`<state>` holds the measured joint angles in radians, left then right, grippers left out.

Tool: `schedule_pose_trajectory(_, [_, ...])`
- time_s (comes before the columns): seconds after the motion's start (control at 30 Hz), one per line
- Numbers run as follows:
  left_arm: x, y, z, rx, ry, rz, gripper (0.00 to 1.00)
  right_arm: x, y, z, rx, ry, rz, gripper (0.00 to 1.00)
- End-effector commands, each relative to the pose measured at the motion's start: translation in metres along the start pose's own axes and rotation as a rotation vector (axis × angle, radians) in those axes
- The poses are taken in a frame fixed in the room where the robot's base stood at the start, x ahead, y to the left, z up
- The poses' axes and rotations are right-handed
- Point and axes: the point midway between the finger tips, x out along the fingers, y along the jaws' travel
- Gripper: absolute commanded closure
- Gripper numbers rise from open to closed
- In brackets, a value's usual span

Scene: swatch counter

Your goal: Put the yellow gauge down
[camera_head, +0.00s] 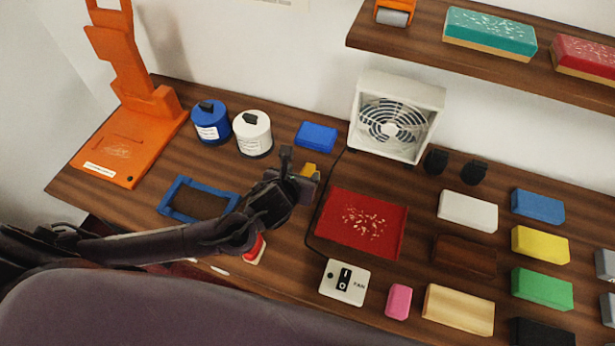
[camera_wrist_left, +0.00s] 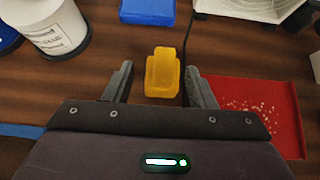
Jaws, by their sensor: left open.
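The yellow gauge (camera_wrist_left: 162,74) stands on the wooden counter in the left wrist view, between the two spread fingers of my left gripper (camera_wrist_left: 160,85). A gap shows on each side of it, so the fingers do not grip it. My right gripper is not in view.
A red tray (camera_head: 334,237) lies right of the gripper, with a blue block (camera_head: 316,135) behind. White (camera_head: 253,136) and blue (camera_head: 211,124) tins, a blue frame (camera_head: 168,210) and a fan (camera_head: 438,97) stand nearby. Several coloured blocks fill the right side.

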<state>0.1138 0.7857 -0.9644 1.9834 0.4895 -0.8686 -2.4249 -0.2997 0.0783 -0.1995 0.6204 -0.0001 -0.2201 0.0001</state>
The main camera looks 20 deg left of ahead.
Motion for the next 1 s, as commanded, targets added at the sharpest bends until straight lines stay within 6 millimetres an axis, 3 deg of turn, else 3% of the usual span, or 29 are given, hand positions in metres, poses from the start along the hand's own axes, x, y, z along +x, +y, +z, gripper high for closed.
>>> schedule_pose_trajectory(0.4, [0.045, -0.007, -0.003, -0.002, -0.001, 0.0, 0.49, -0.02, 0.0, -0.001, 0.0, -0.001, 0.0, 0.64])
schedule_pose_trajectory(0.7, [0.051, -0.007, -0.004, -0.001, 0.0, -0.002, 0.49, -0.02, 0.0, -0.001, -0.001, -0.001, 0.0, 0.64])
schedule_pose_trajectory(1.0, [0.051, -0.006, -0.004, -0.001, 0.0, -0.002, 0.86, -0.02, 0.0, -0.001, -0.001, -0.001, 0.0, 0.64])
